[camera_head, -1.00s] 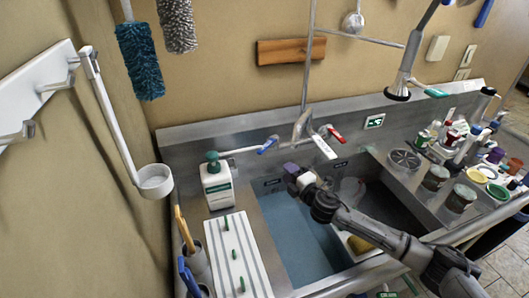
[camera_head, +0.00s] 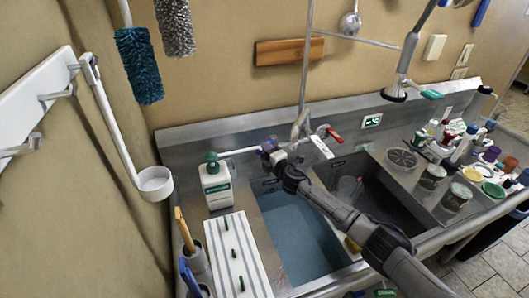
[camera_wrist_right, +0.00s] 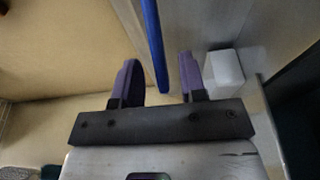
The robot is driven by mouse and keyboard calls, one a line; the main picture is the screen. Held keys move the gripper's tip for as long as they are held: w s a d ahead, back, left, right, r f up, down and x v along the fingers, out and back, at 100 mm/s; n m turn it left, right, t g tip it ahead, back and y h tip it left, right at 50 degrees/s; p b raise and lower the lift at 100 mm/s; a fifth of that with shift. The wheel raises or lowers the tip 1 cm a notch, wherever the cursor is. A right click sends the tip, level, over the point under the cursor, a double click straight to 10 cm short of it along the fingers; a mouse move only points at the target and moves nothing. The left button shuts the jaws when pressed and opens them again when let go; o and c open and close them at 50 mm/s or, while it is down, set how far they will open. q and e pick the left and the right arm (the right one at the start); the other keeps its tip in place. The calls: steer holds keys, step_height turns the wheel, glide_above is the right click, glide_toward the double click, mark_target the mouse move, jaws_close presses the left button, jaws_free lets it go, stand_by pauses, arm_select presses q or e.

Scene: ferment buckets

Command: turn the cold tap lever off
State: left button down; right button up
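The cold tap lever is blue; it is mostly hidden by my right gripper in the head view and shows as a long blue bar (camera_wrist_right: 155,45) in the right wrist view. My right gripper (camera_head: 272,151) is at the lever, left of the faucet (camera_head: 300,124). In the wrist view its two purple-grey fingers (camera_wrist_right: 159,80) stand apart, with the lever's end in line with the gap between them. I cannot tell whether either finger touches it. The red lever (camera_head: 333,134) is on the faucet's right side. My left gripper is not in view.
A white spout end (camera_head: 322,147) is close right of my right gripper. A soap bottle (camera_head: 215,183) stands to the left. The water-filled basin (camera_head: 298,235) lies below my arm. Jars and bottles crowd the right counter; a white ladle (camera_head: 155,182) hangs at left.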

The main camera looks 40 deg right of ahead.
steer(key=shift+w, duration=0.35)
jaws_close()
stand_by(0.3)
